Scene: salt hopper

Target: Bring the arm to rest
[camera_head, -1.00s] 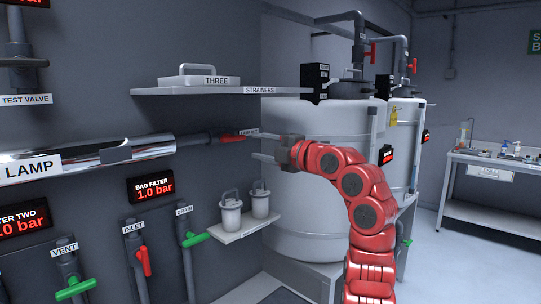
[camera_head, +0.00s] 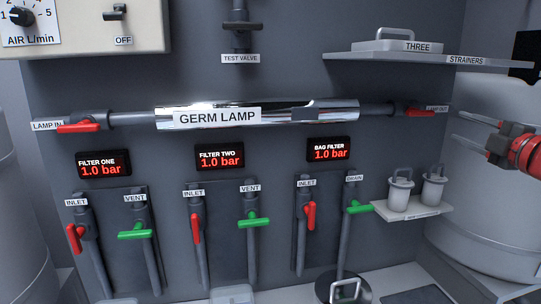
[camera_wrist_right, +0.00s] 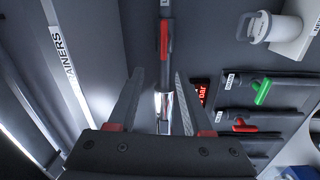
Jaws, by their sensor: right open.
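My right gripper (camera_head: 464,125) is at the right edge of the head view, fingers pointing left. It is open and empty, with clear space between its fingers in the right wrist view (camera_wrist_right: 157,75). It is apart from the red LAMP OUT handle (camera_head: 422,112), which lies to its left. A red handle (camera_wrist_right: 164,38) also shows beyond the fingers in the wrist view. My left gripper is not in view.
The STRAINERS shelf (camera_head: 480,62) juts out above the gripper. A small shelf (camera_head: 420,213) with two lidded pots stands below left. A large pale tank (camera_head: 480,225) is behind the gripper. The GERM LAMP tube (camera_head: 285,114) and several valve handles line the wall.

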